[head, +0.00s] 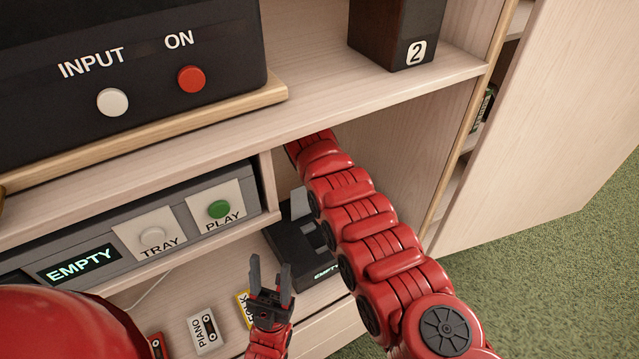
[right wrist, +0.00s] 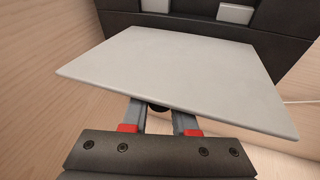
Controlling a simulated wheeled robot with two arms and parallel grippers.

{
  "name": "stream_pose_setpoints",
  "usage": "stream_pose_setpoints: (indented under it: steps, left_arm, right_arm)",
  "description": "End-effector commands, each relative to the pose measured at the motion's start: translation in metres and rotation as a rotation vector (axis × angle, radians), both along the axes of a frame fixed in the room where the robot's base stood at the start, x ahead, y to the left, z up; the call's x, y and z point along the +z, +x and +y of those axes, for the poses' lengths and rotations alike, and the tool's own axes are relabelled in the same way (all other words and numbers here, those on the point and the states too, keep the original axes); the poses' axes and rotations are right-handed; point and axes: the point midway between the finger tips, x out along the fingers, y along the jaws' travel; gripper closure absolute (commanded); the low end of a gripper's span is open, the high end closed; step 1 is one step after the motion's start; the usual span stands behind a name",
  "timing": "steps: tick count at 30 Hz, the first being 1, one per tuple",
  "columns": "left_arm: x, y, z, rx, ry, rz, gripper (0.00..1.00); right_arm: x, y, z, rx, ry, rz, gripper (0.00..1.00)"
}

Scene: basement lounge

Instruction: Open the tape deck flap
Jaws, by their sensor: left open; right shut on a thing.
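The black tape deck (head: 287,243) sits in the lower right shelf bay, with a lit EMPTY display on its front. Its light grey flap (head: 299,204) shows as a small raised piece, partly hidden by my right arm. In the right wrist view the flap (right wrist: 180,75) is a broad plate held off the dark deck body (right wrist: 275,20). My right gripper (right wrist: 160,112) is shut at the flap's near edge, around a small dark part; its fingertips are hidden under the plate. My left gripper (head: 271,274) is open and empty, in front of the shelf.
A grey player (head: 100,262) with TRAY and PLAY buttons is left of the deck, beyond a divider. Cassettes, one marked PIANO (head: 205,331), lie below. A black unit (head: 130,65) and a dark box (head: 395,30) stand above. An open cabinet door (head: 550,110) is at right.

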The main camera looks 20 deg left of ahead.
Motion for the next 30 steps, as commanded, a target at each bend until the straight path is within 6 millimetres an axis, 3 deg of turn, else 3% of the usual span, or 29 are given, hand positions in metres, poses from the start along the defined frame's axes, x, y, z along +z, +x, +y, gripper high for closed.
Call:
stream_pose_setpoints:
  steps: [10, 11, 15, 25, 30]
  left_arm:
    - [-0.001, 0.000, 0.000, 0.000, 0.000, 0.000, 0.50]
    - [-0.001, 0.000, 0.000, 0.000, 0.000, 0.000, 0.50]
    - [0.000, 0.000, 0.000, 0.000, 0.000, 0.000, 0.50]
    - [0.001, 0.000, 0.000, 0.000, 0.000, 0.000, 0.50]
    - [0.015, 0.000, 0.000, 0.000, 0.000, 0.000, 0.50]
  right_arm:
    - [-0.002, -0.002, 0.002, 0.002, 0.002, 0.003, 1.00]
    - [-0.002, -0.002, 0.002, 0.002, 0.002, 0.003, 0.70]
    - [-0.002, -0.002, 0.001, 0.001, 0.001, 0.003, 0.45]
    - [0.001, -0.001, 0.000, 0.000, 0.001, 0.002, 0.44]
    - [0.012, -0.002, 0.000, 0.000, -0.001, -0.001, 0.44]
